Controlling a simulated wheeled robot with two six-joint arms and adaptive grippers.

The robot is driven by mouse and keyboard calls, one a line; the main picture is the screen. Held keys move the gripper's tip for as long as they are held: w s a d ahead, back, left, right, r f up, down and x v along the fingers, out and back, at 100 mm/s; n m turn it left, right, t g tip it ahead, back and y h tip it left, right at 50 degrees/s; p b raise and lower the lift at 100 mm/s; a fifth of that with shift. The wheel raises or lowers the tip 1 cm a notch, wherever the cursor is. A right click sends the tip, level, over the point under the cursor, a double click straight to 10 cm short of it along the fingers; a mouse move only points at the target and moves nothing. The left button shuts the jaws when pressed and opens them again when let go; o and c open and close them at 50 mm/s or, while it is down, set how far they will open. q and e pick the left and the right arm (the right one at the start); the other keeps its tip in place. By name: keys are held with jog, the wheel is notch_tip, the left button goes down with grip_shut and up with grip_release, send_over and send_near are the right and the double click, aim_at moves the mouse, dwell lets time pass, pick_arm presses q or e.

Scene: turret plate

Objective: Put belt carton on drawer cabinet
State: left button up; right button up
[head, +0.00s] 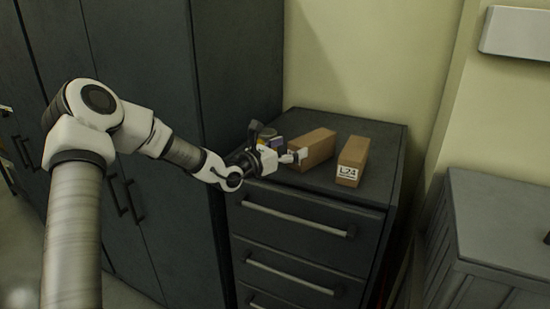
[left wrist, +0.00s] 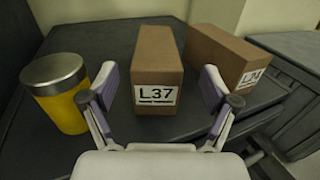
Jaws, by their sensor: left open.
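A brown carton labelled L37 (left wrist: 157,60) stands on the dark drawer cabinet (head: 376,128) and also shows in the head view (head: 318,146). A second brown carton (head: 353,158), its label seeming to read L24, stands to its right and shows in the left wrist view (left wrist: 222,50). I cannot tell which is the belt carton. My left gripper (head: 289,157) is open at the near end of the L37 carton. In the left wrist view its fingers (left wrist: 158,88) are spread to either side of that carton, with gaps visible. My right gripper is not in view.
A yellow jar with a silver lid (left wrist: 62,108) stands close to the left finger. A tall dark cabinet (head: 150,90) rises left of the drawer cabinet. A lower grey cabinet (head: 495,225) stands at the right. The drawer cabinet's top is clear behind the cartons.

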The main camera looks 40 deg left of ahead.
pick_arm(q)
jog(key=s+a, duration=0.1)
jog(key=s, duration=0.4)
jog(key=s+d+f+m+g+h, duration=0.2)
jog(key=s+d+f+m+g, duration=0.25)
jog(key=d+f, duration=0.3)
jog(key=s+d+f+m+g+h, duration=0.2)
jog(key=s+d+f+m+g, duration=0.3)
jog(key=f, duration=0.4)
jog(key=s+d+f+m+g+y, duration=0.3)
jog(key=s+f+m+g+y, duration=0.55)
jog(key=s+f+m, duration=1.1)
jog(key=s+d+f+m+h, duration=0.2)
jog(key=s+d+f+m, duration=0.3)
jog(key=s+d, duration=0.1)
jog(key=shift+s+d+f, duration=0.2)
jog(key=shift+s+d, duration=0.2)
jog(key=shift+s, duration=0.15)
jog(key=shift+w, duration=0.1)
